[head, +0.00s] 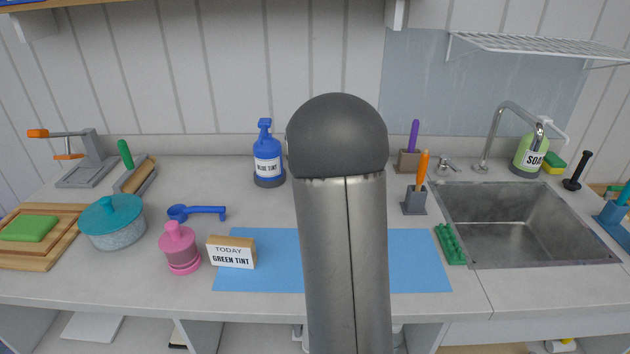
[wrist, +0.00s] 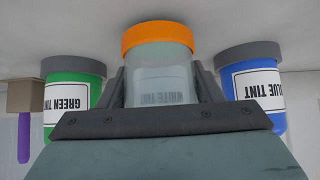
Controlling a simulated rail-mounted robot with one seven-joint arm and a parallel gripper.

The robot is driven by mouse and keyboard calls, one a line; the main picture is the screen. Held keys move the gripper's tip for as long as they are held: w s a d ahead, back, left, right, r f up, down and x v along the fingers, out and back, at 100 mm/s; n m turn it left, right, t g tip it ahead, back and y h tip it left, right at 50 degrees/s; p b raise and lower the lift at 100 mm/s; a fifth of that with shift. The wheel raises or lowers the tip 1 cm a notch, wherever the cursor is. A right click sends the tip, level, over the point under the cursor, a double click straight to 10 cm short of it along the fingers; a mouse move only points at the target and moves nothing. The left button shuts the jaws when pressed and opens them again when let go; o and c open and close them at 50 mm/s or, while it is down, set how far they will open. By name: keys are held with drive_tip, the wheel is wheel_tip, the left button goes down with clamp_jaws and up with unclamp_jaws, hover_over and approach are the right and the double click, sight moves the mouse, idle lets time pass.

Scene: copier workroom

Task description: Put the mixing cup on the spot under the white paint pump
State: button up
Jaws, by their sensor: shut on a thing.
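In the wrist view, which is upside down, my gripper (wrist: 160,82) is shut on the mixing cup (wrist: 158,62). The cup is clear and cloudy with an orange band at the end near the counter surface. Faint inverted lettering with the word TINT shows through the cup, apparently from a pale pump bottle straight behind it. The rest of that bottle and the spot under it are hidden. In the head view my arm covers the gripper, the cup and the white pump. I cannot tell whether the cup touches the counter.
The blue tint pump (head: 267,160) stands left of my arm; the green tint pump (wrist: 75,95) shows in the wrist view. A sign (head: 232,252) reading "TODAY GREEN TINT" stands by the blue mat (head: 420,265). A pink bottle (head: 179,248) and the sink (head: 520,220) flank the mat.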

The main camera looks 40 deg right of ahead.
drive_tip(key=shift+f+b, duration=0.4)
drive_tip(key=shift+f, duration=0.2)
drive_tip(key=o, duration=1.4)
drive_tip(key=b+v, duration=0.1)
drive_tip(key=v, duration=1.6)
drive_tip(key=shift+s+a+r, duration=0.1)
drive_tip(key=shift+s+r, duration=0.05)
drive_tip(key=shift+r, duration=0.05)
drive_tip(key=s+a+f+n+g+y+p, duration=0.1)
drive_tip(key=s+a+f+n+y+p, duration=0.15)
drive_tip(key=a, duration=0.55)
drive_tip(key=s+a+f+n+g+y+p, duration=0.15)
drive_tip(key=s+a, duration=0.25)
drive_tip(key=a, duration=0.4)
drive_tip(key=s+a+f+n+g, duration=0.1)
drive_tip(key=s+a, duration=0.3)
drive_tip(key=s+a+f+n+g+y+p, duration=0.1)
drive_tip(key=s+a+g, duration=0.1)
drive_tip(key=s+a, duration=0.2)
drive_tip(key=s+a+f+n+g, duration=0.1)
drive_tip(key=s+a+f, duration=0.1)
drive_tip(key=s+a, duration=0.2)
drive_tip(key=shift+s+n+y+p, duration=0.3)
drive_tip(key=shift+s+n+p, duration=0.1)
drive_tip(key=shift+s, duration=0.45)
